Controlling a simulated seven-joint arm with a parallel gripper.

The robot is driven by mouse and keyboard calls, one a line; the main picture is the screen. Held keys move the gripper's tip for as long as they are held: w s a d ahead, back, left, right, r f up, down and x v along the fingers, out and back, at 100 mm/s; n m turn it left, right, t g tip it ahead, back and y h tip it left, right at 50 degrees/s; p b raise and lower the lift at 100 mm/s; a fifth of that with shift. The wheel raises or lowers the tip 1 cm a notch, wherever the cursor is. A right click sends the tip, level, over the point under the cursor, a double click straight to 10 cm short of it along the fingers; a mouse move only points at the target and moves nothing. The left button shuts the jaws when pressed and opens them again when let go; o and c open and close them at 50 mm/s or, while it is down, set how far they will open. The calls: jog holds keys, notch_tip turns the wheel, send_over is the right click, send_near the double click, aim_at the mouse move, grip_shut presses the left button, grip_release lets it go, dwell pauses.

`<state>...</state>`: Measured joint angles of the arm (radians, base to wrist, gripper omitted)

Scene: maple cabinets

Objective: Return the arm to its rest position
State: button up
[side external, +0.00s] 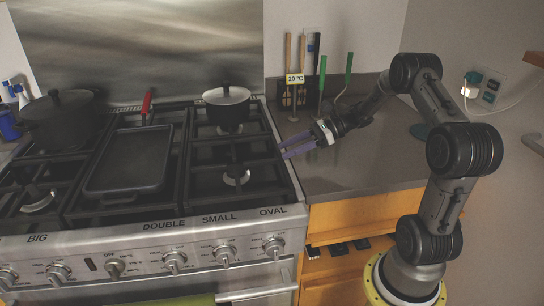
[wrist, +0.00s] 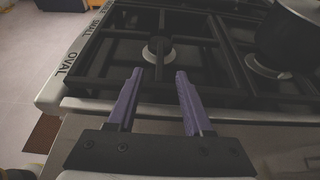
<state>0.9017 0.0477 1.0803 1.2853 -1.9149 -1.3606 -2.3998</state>
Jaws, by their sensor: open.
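My gripper (side external: 284,150) has purple fingers and is above the right edge of the stove, beside the grey counter (side external: 352,162). In the wrist view my gripper (wrist: 159,74) shows its two fingers apart with nothing between them, pointing toward a front burner (wrist: 158,50). The arm reaches left across the counter from its base at the lower right.
The stove (side external: 150,218) carries a lidded pot (side external: 226,107), a dark griddle pan (side external: 130,160) with a red handle, and a large dark pot (side external: 60,118). Utensils (side external: 321,85) stand at the back of the counter. The right wall is close to the arm. The counter's front is clear.

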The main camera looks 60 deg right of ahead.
jog(key=v, duration=0.4)
jog(key=shift+s+d+r, duration=0.15)
jog(key=shift+s+d, duration=0.1)
jog(key=w+a+r+n+t, duration=0.1)
jog(key=w+a+r+n, duration=0.1)
jog(key=w+a+r, duration=0.4)
jog(key=w+a+r+n, duration=0.1)
jog(key=w+a+r, duration=0.1)
jog(key=a+r, duration=0.8)
jog(key=s+a+r+m+t+h, duration=0.1)
jog(key=a+r+m+t+h, duration=0.15)
jog(key=r+m, duration=0.45)
jog(key=s+a+r+m+t+h, duration=0.1)
jog(key=a+r+m+t+h, duration=0.1)
jog(key=r+m+t, duration=0.5)
jog(key=s+d+f+m+g+h, duration=0.25)
jog(key=s+m+g+h, duration=0.55)
jog(key=m, duration=0.9)
jog(key=s+a+f+m+g+y, duration=0.2)
jog(key=s+f+m+g, duration=0.4)
jog(key=s+f+m, duration=1.1)
jog(key=shift+s+f+y, duration=0.45)
jog(key=shift+s, duration=0.1)
jog(key=shift+a+g, duration=0.1)
jog(key=shift+g, duration=0.15)
